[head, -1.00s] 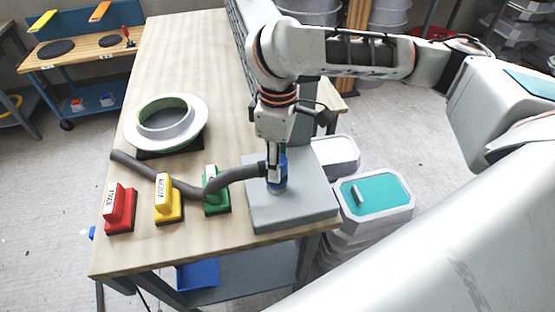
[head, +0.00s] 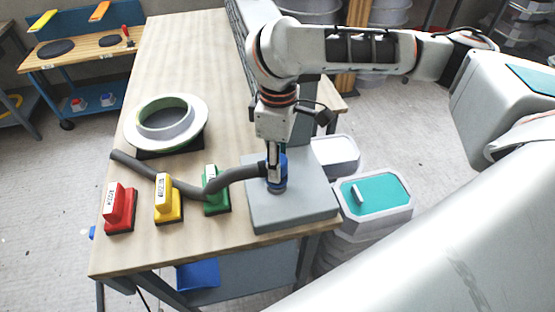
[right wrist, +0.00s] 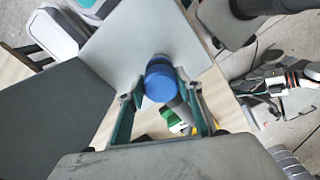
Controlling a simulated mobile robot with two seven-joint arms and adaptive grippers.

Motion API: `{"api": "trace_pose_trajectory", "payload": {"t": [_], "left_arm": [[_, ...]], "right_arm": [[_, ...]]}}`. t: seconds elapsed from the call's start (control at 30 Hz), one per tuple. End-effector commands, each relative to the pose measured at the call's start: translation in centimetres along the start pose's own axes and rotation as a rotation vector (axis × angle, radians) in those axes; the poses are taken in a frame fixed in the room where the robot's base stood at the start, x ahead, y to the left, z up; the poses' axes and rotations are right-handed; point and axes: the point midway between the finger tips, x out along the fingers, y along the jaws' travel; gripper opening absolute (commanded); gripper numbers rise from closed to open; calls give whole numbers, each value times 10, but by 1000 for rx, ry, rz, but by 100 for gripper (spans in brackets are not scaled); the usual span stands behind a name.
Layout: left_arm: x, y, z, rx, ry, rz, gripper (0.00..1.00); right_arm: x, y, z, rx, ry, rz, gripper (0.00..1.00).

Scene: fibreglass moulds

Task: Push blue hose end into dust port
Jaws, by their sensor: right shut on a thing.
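The blue hose end (head: 282,167) stands upright over the grey block (head: 292,212) at the bench's front right corner. My right gripper (head: 275,180) points down and is shut on it. In the right wrist view the blue hose end (right wrist: 161,80) sits between my two teal fingers (right wrist: 160,103). The grey hose (head: 235,174) runs from it leftward across the bench. The dust port is not clearly visible; the hose end and fingers cover that spot, so I cannot tell how they meet. Possible parts of my left arm (right wrist: 285,84) show small at the right of the wrist view.
Red (head: 119,208), yellow (head: 168,201) and green (head: 216,193) sanding blocks stand left of the grey block, near the hose. A round mould (head: 185,108) lies behind them. A teal-lidded bin (head: 374,199) stands right of the bench.

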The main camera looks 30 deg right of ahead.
Motion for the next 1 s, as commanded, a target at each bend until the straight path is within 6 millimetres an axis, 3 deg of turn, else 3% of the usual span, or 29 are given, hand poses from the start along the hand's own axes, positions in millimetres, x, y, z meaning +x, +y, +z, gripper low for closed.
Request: {"api": "trace_pose_trajectory", "payload": {"t": [0.77, 0.8, 0.87, 1.0], "left_arm": [[-1, -4, 3, 17, -4, 1, 40], [-1, -4, 3, 16, -4, 1, 40], [-1, -4, 3, 15, -4, 1, 40], [-1, -2, 2, 9, -2, 1, 40]], "right_arm": [[12, 0, 0, 0, 0, 0, 16], [12, 0, 0, 0, 0, 0, 40], [12, 0, 0, 0, 0, 0, 55], [12, 0, 0, 0, 0, 0, 55]]}}
